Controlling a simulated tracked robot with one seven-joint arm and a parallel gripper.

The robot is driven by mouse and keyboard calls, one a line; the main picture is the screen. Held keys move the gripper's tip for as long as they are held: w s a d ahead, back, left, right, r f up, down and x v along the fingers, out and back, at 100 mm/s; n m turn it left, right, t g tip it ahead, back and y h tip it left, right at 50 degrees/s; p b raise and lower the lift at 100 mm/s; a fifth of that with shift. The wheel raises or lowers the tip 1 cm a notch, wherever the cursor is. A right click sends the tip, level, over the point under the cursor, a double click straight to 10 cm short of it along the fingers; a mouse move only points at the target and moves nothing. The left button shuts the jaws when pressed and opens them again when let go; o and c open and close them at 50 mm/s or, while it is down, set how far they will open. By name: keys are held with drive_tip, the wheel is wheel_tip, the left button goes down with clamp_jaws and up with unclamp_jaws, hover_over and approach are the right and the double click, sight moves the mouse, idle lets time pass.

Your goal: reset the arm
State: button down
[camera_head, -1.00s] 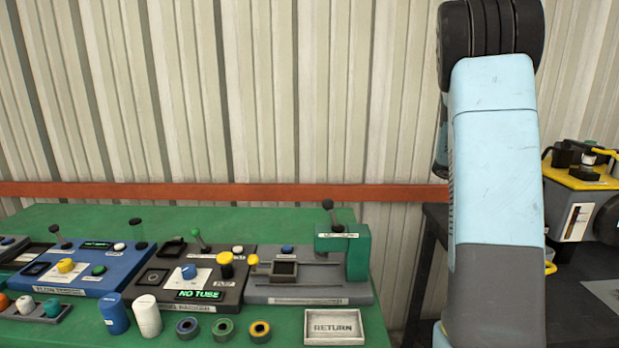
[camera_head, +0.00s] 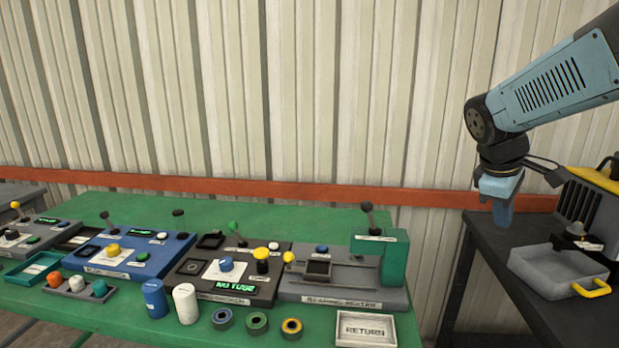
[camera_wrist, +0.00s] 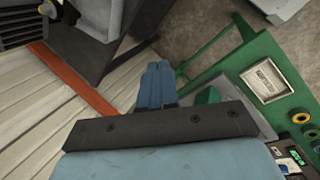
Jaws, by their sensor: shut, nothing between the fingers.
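In the wrist view the closed fingers (camera_wrist: 158,85) show at the centre, above the gap between the corrugated wall and the green table. My arm comes in from the upper right of the head view.
The green table (camera_head: 330,215) carries several control panels, a RETURN tray (camera_head: 366,342), rings and cylinders. The black table (camera_head: 500,243) at right holds a grey tray (camera_head: 550,275) with a yellow handle and a machine. A corrugated wall with a red rail (camera_head: 300,190) stands behind.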

drive_tip(key=s+a+m+t+y, duration=0.3)
drive_tip(key=s+a+m, duration=0.4)
drive_tip(key=a, duration=0.7)
drive_tip(key=shift+s+a+r+m+t+y, duration=0.2)
drive_tip(key=shift+s+r+m+t+y, duration=0.35)
drive_tip(key=shift+s, duration=0.55)
drive_tip(key=shift+s+f, duration=0.1)
drive_tip(key=shift+s, duration=0.05)
